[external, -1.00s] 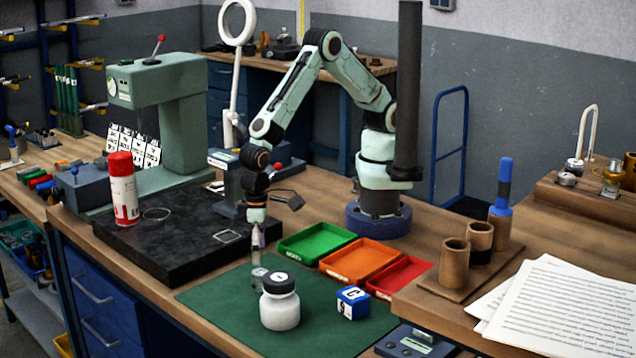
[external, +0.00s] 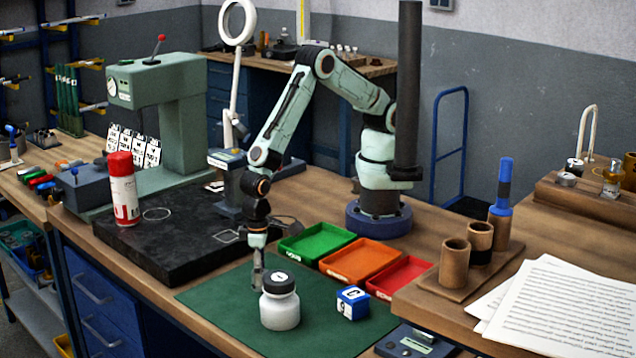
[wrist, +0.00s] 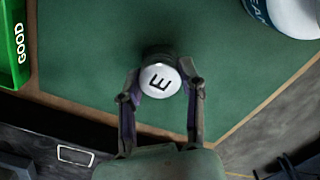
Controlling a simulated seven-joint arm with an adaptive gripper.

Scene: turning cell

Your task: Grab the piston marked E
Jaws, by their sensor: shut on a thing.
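The piston (wrist: 160,79) shows in the wrist view from above, with a round white top face and a black E. My gripper (wrist: 161,90) has one finger on each side of it and is shut on it. In the external view my gripper (external: 258,284) is down low over the green mat, just behind and left of the white jar. The piston is mostly hidden there by my fingers and the jar.
A white jar (external: 280,308) with a grey lid stands close by on the green mat (external: 222,297). A blue block (external: 352,302) marked C lies to its right. Green (external: 318,233), orange (external: 361,250) and red (external: 398,268) trays stand behind. A black plate (external: 175,262) lies left.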

